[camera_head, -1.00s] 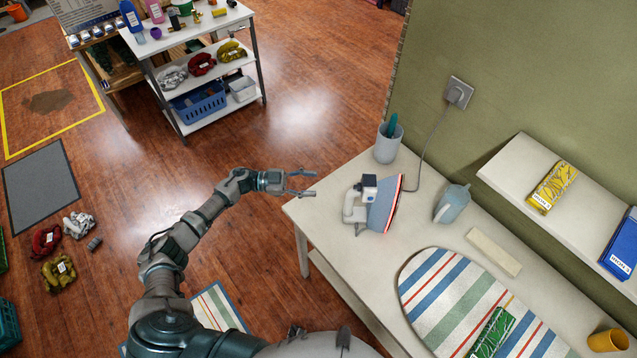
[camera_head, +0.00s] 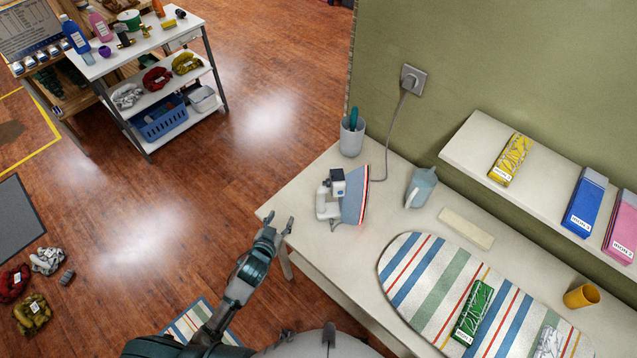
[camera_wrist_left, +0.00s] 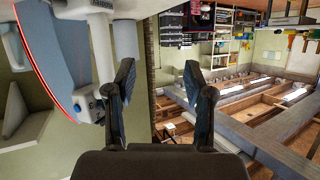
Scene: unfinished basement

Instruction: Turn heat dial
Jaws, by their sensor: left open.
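The iron (camera_head: 352,194) stands upright on its heel near the table's left corner, its soleplate edged in glowing red facing right. Its white handle side, with a dark-topped block that may be the heat dial (camera_head: 337,182), faces left. A cord runs from it to the wall socket. My left gripper (camera_head: 278,226) is open and empty, just off the table's left corner, below and left of the iron. In the left wrist view the open fingers (camera_wrist_left: 160,85) show, with the iron (camera_wrist_left: 70,55) close by on the left, partly behind the left finger. My right gripper is not in view.
The table (camera_head: 310,205) also holds a grey cup (camera_head: 352,136), a blue-grey jug (camera_head: 421,187), a striped ironing board (camera_head: 415,285) and an orange cup (camera_head: 581,296).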

